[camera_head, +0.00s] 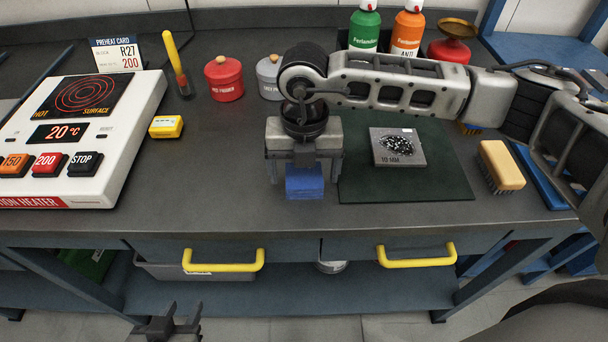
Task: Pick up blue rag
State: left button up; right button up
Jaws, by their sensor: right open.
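The blue rag (305,184) is a small folded block on the dark worktop, just left of the green mat. My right gripper (304,172) points down directly over it. Its two fingers are apart, one on each side of the rag; the gripper body hides part of the rag's far side. I cannot tell whether the fingers touch it. My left gripper (181,326) is low at the bottom edge, in front of the bench and well away from the rag. Its fingers look apart with nothing between them.
A steel block (398,147) lies on the green mat (405,187). A brush (500,166) stands to its right. An induction heater (75,135) fills the left side, beside a yellow box (166,127). Red (224,80) and grey pots and bottles stand behind. Yellow drawer handles (223,267) stick out in front.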

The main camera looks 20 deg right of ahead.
aim_at(304, 175)
jog(key=c, duration=1.1)
jog(key=shift+o, duration=0.2)
pick_arm(q)
jog(key=shift+s+f, duration=0.1)
jog(key=shift+s, duration=0.05)
pick_arm(e)
jog(key=shift+r, duration=0.1)
jog(key=shift+r, duration=0.4)
notch_tip(304, 175, up, 2)
jog(key=shift+r+b, duration=0.15)
jog(key=shift+b, duration=0.55)
pick_arm(q)
jog(key=shift+d+f+b, duration=0.25)
jog(key=shift+f+b, duration=0.45)
jog(key=shift+b, duration=0.4)
pick_arm(e)
jog(key=s+d+r, duration=0.6)
jog(key=s+r, duration=0.3)
jog(key=s, duration=0.3)
jog(key=shift+s+d+r, duration=0.2)
jog(key=shift+d+r, duration=0.1)
jog(key=shift+r, duration=0.1)
jog(key=shift+o, duration=0.4)
